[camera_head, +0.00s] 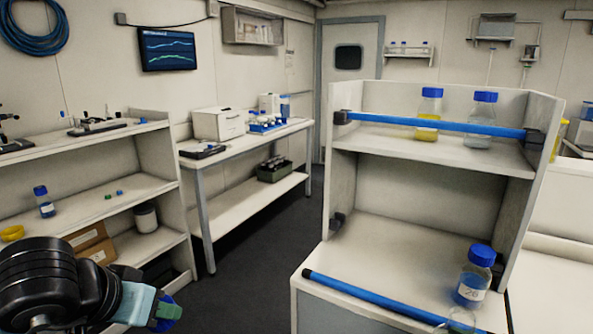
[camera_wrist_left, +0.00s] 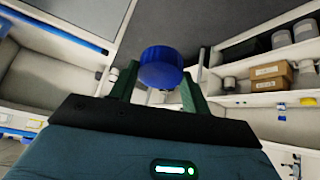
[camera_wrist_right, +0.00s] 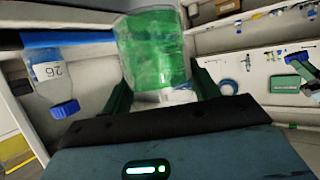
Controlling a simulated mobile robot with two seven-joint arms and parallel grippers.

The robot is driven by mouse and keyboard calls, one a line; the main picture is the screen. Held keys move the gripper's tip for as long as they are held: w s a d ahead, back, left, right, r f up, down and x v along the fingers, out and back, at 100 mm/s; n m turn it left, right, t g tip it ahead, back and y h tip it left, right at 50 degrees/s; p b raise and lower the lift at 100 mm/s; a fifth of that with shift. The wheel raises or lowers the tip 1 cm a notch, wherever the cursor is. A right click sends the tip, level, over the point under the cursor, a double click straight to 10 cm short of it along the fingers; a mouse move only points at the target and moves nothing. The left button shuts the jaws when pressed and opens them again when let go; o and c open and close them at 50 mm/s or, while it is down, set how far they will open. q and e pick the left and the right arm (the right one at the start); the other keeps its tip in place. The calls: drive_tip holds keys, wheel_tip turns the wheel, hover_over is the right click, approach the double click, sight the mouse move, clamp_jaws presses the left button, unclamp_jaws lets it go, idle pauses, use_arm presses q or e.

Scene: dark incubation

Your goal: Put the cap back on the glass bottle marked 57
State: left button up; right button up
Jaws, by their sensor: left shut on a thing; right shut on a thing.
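My left gripper (camera_head: 163,306) is at the lower left of the head view, shut on a blue cap (camera_wrist_left: 162,67), which sits between its green fingers in the left wrist view. My right gripper (camera_wrist_right: 163,90) is shut on a glass bottle (camera_wrist_right: 153,50) with green contents. Its label cannot be read, and no blue cap shows on it. A clear glass rim (camera_head: 461,318) shows at the bottom edge of the head view; I cannot tell if it belongs to the held bottle. The right gripper is outside the head view. The two grippers are well apart.
A blue-capped bottle (camera_head: 473,277) with a label like 26 stands on the lower shelf, right side, near the blue rail (camera_head: 370,297). Two capped bottles (camera_head: 430,107) (camera_head: 482,120) stand on the upper shelf. Another capped bottle (camera_head: 44,202) is on the left shelving. The aisle floor is clear.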

drive_tip(key=w+a+f+m+t+h, duration=0.1)
drive_tip(key=w+a+f+m+h, duration=0.1)
drive_tip(key=w+a+m+h, duration=0.2)
drive_tip(key=shift+w+a+m+t+h, duration=0.25)
drive_tip(key=shift+m+h, duration=0.55)
drive_tip(key=shift+h, duration=0.4)
drive_tip(key=shift+d+f, duration=0.1)
drive_tip(key=shift+d, duration=0.05)
drive_tip(key=s+a+f+n+g+y, duration=0.1)
drive_tip(key=a+n+y, duration=0.3)
drive_tip(key=a, duration=0.4)
drive_tip(key=s+a+f+n+g+y, duration=0.1)
drive_tip(key=a+n+y, duration=0.3)
drive_tip(key=a, duration=0.4)
drive_tip(key=shift+g+y, duration=0.4)
drive_tip(key=shift+g, duration=0.15)
